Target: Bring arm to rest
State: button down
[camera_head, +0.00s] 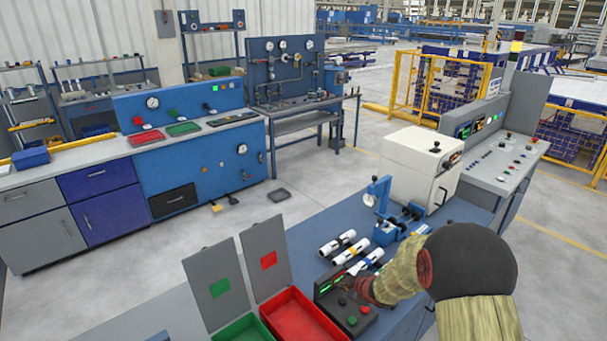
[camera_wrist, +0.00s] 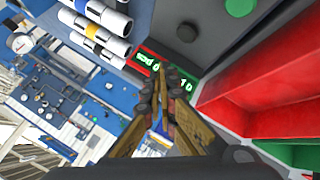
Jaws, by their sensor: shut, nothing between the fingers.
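My gripper (camera_wrist: 160,88) is shut and empty in the wrist view, its fingertips over the green display of a dark control box (camera_wrist: 175,30). In the head view my arm reaches in from the lower right, and its end, partly hidden, is above the control box (camera_head: 341,309) on the blue bench (camera_head: 320,232). Several white pipes with dark ends and coloured bands lie side by side behind the box; one is the pipe (camera_head: 336,243). They also show at the upper left of the wrist view, including a blue-banded pipe (camera_wrist: 102,14), apart from the fingers.
A red bin (camera_head: 318,318) and a green bin (camera_head: 240,334) with raised grey panels stand left of the control box. A blue gauge stand (camera_head: 380,190) and a white cabinet (camera_head: 418,165) stand behind the pipes.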

jog(key=s+d+f+m+h, duration=0.1)
jog(key=s, duration=0.1)
jog(key=s+d+f+m+g, duration=0.1)
jog(key=s+d, duration=0.1)
jog(key=s+d+f+m+g+h, duration=0.1)
jog(key=s+d+f, duration=0.1)
jog(key=shift+f+h, duration=0.1)
jog(key=shift+h, duration=0.2)
jog(key=s+d, duration=0.1)
jog(key=s+m+g, duration=0.1)
jog(key=shift+s+d+r+h, duration=0.3)
jog(key=shift+d+r+h, duration=0.05)
jog(key=shift+d+h, duration=0.05)
jog(key=s+r+m+g+h, duration=0.1)
jog(key=s+r+m+g, duration=0.4)
jog(key=s+r, duration=1.05)
jog(key=s+a+r+m+t+y+b, duration=0.1)
jog(key=s+a+r+t, duration=0.1)
jog(key=s+r, duration=0.5)
jog(key=s+a+r+m+t+b, duration=0.1)
jog(key=s+a+r+m+t, duration=0.1)
jog(key=s+r, duration=0.6)
jog(key=shift+s+a+t+y, duration=0.4)
jog(key=shift+s+a+t, duration=0.1)
jog(key=shift+a, duration=0.75)
jog(key=shift+r, duration=0.1)
